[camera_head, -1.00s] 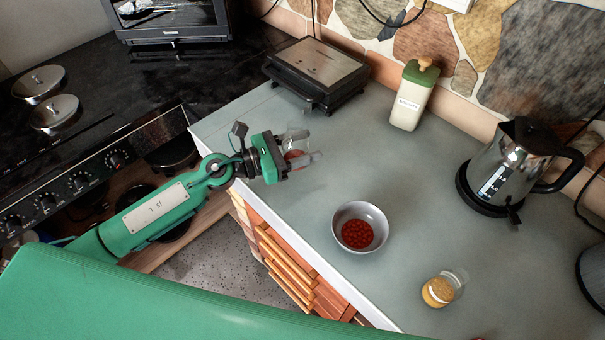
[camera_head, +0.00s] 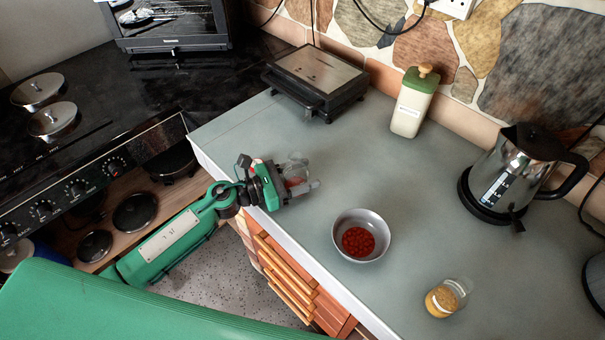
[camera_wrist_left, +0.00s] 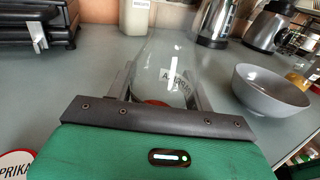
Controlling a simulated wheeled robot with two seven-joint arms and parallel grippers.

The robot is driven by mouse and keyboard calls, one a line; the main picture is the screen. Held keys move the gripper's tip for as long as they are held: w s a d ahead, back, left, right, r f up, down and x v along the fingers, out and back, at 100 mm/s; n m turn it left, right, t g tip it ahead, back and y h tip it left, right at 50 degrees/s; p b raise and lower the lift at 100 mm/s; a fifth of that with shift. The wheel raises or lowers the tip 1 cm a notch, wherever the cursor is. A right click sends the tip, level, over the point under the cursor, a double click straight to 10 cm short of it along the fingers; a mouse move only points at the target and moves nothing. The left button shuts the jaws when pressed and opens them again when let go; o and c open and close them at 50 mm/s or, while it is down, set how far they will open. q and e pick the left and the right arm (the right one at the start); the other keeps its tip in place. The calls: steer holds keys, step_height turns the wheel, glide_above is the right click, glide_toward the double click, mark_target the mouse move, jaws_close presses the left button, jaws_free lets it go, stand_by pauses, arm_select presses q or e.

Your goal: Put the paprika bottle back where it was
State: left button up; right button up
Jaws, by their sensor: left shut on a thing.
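My left gripper (camera_head: 303,187) is shut on the paprika bottle (camera_head: 293,171), a clear glass bottle with red in its lower part. It is near the counter's front edge, left of the bowl; the gap to the counter is hard to judge. In the left wrist view the bottle (camera_wrist_left: 165,62) stands between the fingers with its label partly readable; the gripper body hides its lower part. The grey bowl (camera_head: 344,217) holds red contents and also shows in the left wrist view (camera_wrist_left: 268,97). My right gripper is not in view.
A jar with yellowish contents (camera_head: 441,300) stands right of the bowl. A kettle (camera_head: 508,172), a green-lidded canister (camera_head: 411,108) and a black grill (camera_head: 314,78) stand along the back. The counter's middle (camera_head: 400,175) is clear. A stove (camera_head: 60,195) is at left.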

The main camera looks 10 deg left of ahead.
arm_select(q)
steer(key=o, duration=1)
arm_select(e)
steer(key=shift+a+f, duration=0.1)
arm_select(q)
steer(key=b+v, duration=0.3)
steer(key=v, duration=0.5)
steer(key=shift+s+a+f, duration=0.15)
steer(key=shift+s+a, duration=0.1)
steer(key=shift+a, duration=0.05)
steer(key=b+v, duration=0.1)
steer(key=v, duration=0.1)
steer(key=shift+s+a, duration=0.2)
steer(key=shift+a, duration=0.1)
steer(key=shift+s+a+r, duration=0.15)
steer(key=shift+a+r, duration=0.05)
steer(key=shift+r, duration=0.05)
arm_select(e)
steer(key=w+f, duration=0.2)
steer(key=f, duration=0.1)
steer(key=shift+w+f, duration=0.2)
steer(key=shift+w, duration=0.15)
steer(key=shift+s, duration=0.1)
